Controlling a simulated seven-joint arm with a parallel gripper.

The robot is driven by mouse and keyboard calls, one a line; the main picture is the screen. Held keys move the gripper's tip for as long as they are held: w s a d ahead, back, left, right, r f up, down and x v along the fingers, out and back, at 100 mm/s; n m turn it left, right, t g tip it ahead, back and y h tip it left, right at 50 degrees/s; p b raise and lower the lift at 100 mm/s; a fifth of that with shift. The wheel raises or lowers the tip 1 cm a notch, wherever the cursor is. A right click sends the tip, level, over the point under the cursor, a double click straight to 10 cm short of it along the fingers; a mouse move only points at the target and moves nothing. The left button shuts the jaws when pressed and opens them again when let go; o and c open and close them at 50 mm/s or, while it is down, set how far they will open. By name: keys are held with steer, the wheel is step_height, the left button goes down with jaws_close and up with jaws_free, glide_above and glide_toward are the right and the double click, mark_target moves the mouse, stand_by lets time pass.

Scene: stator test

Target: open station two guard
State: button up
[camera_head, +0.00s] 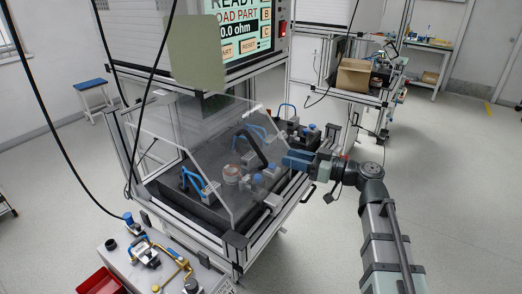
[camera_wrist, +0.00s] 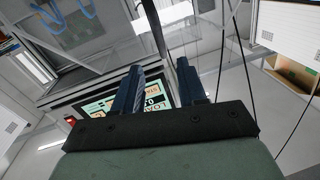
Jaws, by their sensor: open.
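A clear guard (camera_head: 205,122) with a light frame slopes over the fixtures of the near test station. It appears lowered. No number that names the station is readable. A black bar-like handle (camera_head: 256,149) stands on the guard's right part. My gripper (camera_head: 287,160) is at the right of the guard, its blue fingers pointing left towards the handle. The gripper is open. In the wrist view, its two blue fingers (camera_wrist: 160,84) are apart, and a dark bar (camera_wrist: 157,30) runs just beyond and between them. Contact with it cannot be told.
A screen (camera_head: 240,28) stands above the station. Blue-handled clamps (camera_head: 192,180) sit under the guard. A side bench with fittings (camera_head: 150,255) and a red bin (camera_head: 100,282) is at front left. Black cables hang at left. Another station with a cardboard box (camera_head: 353,76) stands behind.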

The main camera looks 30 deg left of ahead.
steer(key=a, duration=0.3)
steer(key=s+a, duration=0.1)
steer(key=a, duration=0.6)
steer(key=shift+s+a, duration=0.1)
steer(key=shift+s, duration=0.2)
jaws_close()
